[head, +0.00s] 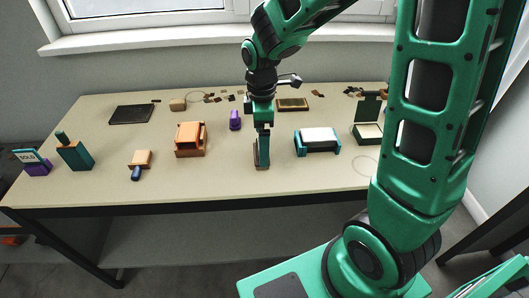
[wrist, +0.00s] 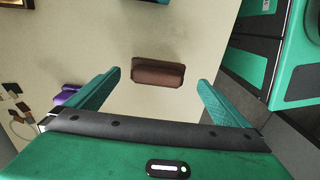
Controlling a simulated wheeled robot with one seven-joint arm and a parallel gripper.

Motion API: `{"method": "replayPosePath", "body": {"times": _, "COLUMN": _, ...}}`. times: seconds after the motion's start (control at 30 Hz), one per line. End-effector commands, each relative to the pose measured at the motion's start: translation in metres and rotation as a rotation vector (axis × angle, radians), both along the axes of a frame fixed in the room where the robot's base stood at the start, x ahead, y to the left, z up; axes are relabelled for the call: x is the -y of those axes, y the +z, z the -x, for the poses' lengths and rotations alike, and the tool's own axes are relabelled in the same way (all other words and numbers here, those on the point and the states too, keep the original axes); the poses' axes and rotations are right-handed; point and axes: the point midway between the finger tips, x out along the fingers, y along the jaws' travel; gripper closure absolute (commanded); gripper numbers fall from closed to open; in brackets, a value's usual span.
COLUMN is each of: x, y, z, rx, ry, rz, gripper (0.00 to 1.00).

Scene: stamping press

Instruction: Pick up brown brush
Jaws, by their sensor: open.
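The brown brush (wrist: 158,66) lies on the table in the wrist view, a dark brown block with rounded ends. My gripper (wrist: 160,80) is open, with one teal finger to the left of the brush and one to the right. There is a gap between each fingertip and the brush, and nothing is held. In the head view my gripper (head: 262,163) points straight down near the middle of the table's front part. A little brown of the brush (head: 260,168) shows at the fingertips; the rest is hidden by the fingers.
On the table (head: 225,180), an orange block-like device (head: 190,139) stands left and a teal-and-white roller device (head: 317,141) stands right. A small purple object (head: 235,120) is behind left of my gripper. An orange-and-blue brush-like tool (head: 139,163) lies further left. The front edge nearby is clear.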

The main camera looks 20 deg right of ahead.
Motion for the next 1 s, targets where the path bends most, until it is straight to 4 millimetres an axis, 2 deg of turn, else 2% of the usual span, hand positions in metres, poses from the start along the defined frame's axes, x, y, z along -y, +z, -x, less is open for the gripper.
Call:
{"method": "replayPosePath", "body": {"times": 0.4, "x": -0.005, "y": -0.048, "z": -0.003, "rx": -0.002, "ry": -0.001, "rz": 0.0, "gripper": 0.0}}
{"method": "replayPosePath", "body": {"times": 0.67, "x": -0.005, "y": -0.051, "z": -0.004, "rx": 0.0, "ry": -0.002, "rz": 0.0, "gripper": 0.0}}
{"method": "replayPosePath", "body": {"times": 0.7, "x": -0.005, "y": -0.051, "z": -0.004, "rx": 0.0, "ry": -0.002, "rz": 0.0, "gripper": 0.02}}
{"method": "replayPosePath", "body": {"times": 0.87, "x": -0.004, "y": -0.051, "z": -0.004, "rx": 0.0, "ry": -0.003, "rz": 0.0, "gripper": 0.41}}
{"method": "replayPosePath", "body": {"times": 0.9, "x": -0.004, "y": -0.051, "z": -0.004, "rx": 0.0, "ry": -0.003, "rz": 0.0, "gripper": 0.45}}
{"method": "replayPosePath", "body": {"times": 1.0, "x": -0.004, "y": -0.051, "z": -0.004, "rx": 0.0, "ry": -0.003, "rz": 0.0, "gripper": 0.45}}
